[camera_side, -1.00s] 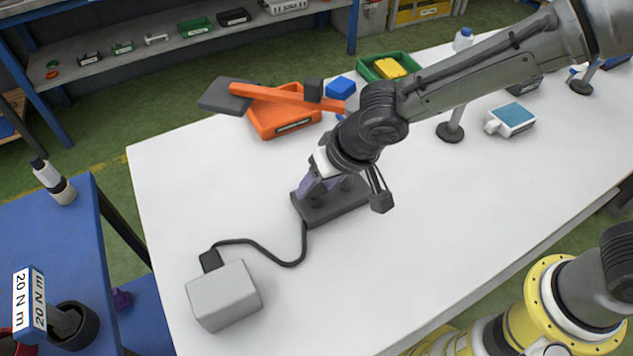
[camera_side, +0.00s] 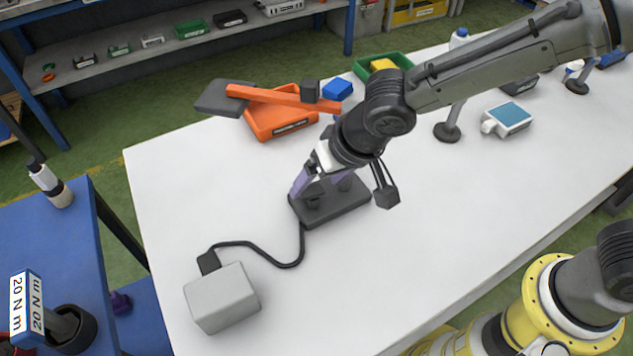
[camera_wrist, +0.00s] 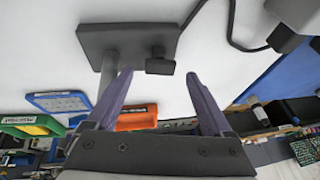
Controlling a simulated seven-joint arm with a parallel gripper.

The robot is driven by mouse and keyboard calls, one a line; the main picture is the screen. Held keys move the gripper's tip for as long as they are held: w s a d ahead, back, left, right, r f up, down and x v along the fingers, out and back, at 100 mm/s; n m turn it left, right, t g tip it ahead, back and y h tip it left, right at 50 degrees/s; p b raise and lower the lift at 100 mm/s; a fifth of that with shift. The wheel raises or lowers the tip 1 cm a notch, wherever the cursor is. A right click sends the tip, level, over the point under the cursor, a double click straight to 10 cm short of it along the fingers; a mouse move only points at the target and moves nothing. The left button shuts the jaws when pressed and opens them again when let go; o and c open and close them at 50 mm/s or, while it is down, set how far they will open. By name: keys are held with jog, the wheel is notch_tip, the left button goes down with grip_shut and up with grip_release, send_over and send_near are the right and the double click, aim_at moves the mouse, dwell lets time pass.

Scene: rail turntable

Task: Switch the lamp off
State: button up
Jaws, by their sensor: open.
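The lamp's dark flat base (camera_side: 335,206) rests on the white table, and it also shows in the wrist view (camera_wrist: 90,42). A small dark knob (camera_wrist: 160,66), which looks like the switch, stands up from the base. A grey post (camera_wrist: 107,75) rises from the base in the wrist view. An orange bar with a dark flat head (camera_side: 222,97), apparently the lamp's arm, extends behind my wrist in the side view; its join to the post is hidden. My gripper (camera_side: 322,182) is open over the base. In the wrist view its purple fingertips (camera_wrist: 158,76) lie either side of the knob, apparently without touching.
A black cord (camera_side: 270,252) runs from the base to a grey box (camera_side: 222,298) at the front left.

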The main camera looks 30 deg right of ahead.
jog(key=v, duration=1.1)
jog(key=shift+s+r, duration=0.2)
jog(key=shift+r, duration=0.15)
jog(key=d+r+m+t, duration=0.15)
jog(key=d+r, duration=0.25)
jog(key=d, duration=0.5)
jog(key=d+r+m+t, duration=0.1)
jog(key=d+r+m, duration=0.2)
jog(key=d, duration=0.6)
jog(key=s+d+f+h, duration=0.1)
jog(key=s+d+h, duration=0.1)
jog(key=s+d, duration=0.7)
jog(key=s+f+n+g, duration=0.1)
jog(key=s+f+n, duration=0.4)
jog(key=s, duration=0.1)
jog(key=shift+d+f, duration=0.2)
jog(key=shift+f, duration=0.05)
jog(key=shift+s, duration=0.15)
